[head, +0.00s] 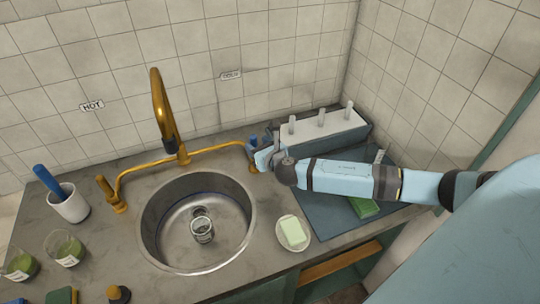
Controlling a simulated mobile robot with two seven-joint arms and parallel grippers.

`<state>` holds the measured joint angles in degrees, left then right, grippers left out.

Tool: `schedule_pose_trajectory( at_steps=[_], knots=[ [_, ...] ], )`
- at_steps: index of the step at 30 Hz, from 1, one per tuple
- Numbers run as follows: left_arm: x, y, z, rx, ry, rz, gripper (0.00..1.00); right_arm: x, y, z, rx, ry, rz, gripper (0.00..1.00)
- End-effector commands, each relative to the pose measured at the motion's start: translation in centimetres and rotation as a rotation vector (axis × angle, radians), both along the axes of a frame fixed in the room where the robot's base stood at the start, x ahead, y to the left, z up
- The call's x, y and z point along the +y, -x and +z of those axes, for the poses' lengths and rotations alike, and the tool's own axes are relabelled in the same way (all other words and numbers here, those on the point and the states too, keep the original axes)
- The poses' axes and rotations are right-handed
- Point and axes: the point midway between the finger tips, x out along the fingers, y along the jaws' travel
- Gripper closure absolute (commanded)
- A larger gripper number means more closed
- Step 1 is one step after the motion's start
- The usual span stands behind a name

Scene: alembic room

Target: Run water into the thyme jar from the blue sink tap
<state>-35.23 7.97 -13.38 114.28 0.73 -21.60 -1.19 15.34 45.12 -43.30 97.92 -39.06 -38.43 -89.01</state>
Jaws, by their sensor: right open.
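The steel sink (165,245) is set in the grey counter, with a brass spout (160,105) arching over it. A small clear glass jar (202,230) stands on the sink floor; I cannot read a label on it. The blue tap (253,141) is at the right end of the brass pipe, behind the sink's right rim. My right gripper (262,154) is open at the blue tap; I cannot tell whether its fingers touch it. No water stream shows. My left gripper is not in view.
A brass tap (105,187) is at the pipe's left end. Left are a white cup (68,204) with a blue handle and two glasses of green stuff (65,250). A soap dish (294,236) is right of the sink. A grey rack (325,136) stands behind my right forearm.

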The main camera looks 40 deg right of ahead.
Motion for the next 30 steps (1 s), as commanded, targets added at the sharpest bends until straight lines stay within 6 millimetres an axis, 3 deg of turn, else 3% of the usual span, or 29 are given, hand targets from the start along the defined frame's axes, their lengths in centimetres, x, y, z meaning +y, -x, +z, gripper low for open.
schedule_pose_trajectory(
  at_steps=[6, 12, 30],
  knots=[
    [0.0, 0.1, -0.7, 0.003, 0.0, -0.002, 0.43, 0.3, 5.0, 0.9, 0.002, 0.001, 0.003, 0.48],
    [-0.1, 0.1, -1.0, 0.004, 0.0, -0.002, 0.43, 0.4, 7.7, 1.6, 0.001, -0.001, 0.001, 0.48],
    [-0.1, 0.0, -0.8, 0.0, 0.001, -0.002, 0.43, 0.5, 8.5, 1.9, 0.0, 0.0, 0.0, 0.48]
  ],
)
